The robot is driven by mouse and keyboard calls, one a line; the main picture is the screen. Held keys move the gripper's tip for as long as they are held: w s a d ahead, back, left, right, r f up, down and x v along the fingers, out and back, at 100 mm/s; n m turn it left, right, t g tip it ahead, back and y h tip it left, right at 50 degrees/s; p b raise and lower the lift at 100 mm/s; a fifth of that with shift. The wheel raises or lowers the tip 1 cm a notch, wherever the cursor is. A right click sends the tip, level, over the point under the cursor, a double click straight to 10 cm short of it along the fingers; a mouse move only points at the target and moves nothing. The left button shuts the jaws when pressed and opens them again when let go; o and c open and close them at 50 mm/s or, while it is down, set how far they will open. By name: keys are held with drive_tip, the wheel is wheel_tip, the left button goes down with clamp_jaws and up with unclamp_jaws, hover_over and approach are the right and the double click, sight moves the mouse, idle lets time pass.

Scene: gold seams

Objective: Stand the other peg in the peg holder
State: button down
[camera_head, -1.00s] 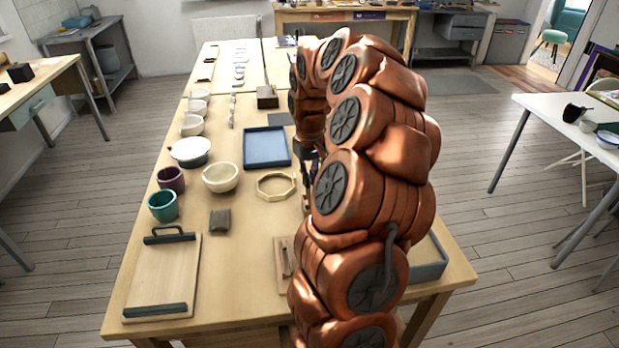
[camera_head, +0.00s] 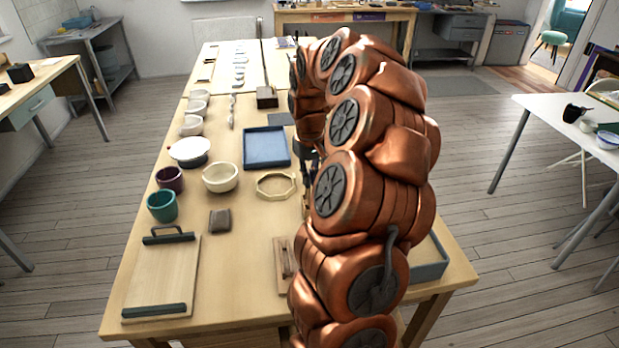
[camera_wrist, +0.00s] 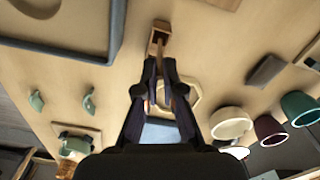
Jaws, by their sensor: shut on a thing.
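In the wrist view my gripper (camera_wrist: 160,72) is shut on a slim tan wooden peg (camera_wrist: 160,92), which shows between the fingers. Just beyond the fingertips is a small brown wooden block-like piece (camera_wrist: 159,28), which looks like the peg holder. A pale shaft lies against it, in line with the fingers. I cannot tell whether the held peg touches the holder or is inside it. In the head view my copper-coloured arm covers most of the gripper and this spot. No other peg can be made out clearly.
An octagonal ring (camera_head: 261,187), blue tray (camera_head: 264,160), cream bowl (camera_head: 220,189) and dark brown block (camera_head: 220,221) lie left of my arm. A wooden board with a bar (camera_head: 284,262) is near the front. A grey tray (camera_head: 431,262) is partly hidden at right.

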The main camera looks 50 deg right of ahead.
drive_tip(key=shift+f+b, duration=1.5)
drive_tip(key=shift+f, duration=0.7)
idle(1.9)
drive_tip(key=c, duration=1.2)
unclamp_jaws()
drive_tip(key=shift+o, duration=0.2)
drive_tip(key=o, duration=0.4)
drive_tip(key=shift+r, duration=0.15)
drive_tip(key=shift+r+p, duration=0.55)
drive_tip(key=shift+r, duration=2.35)
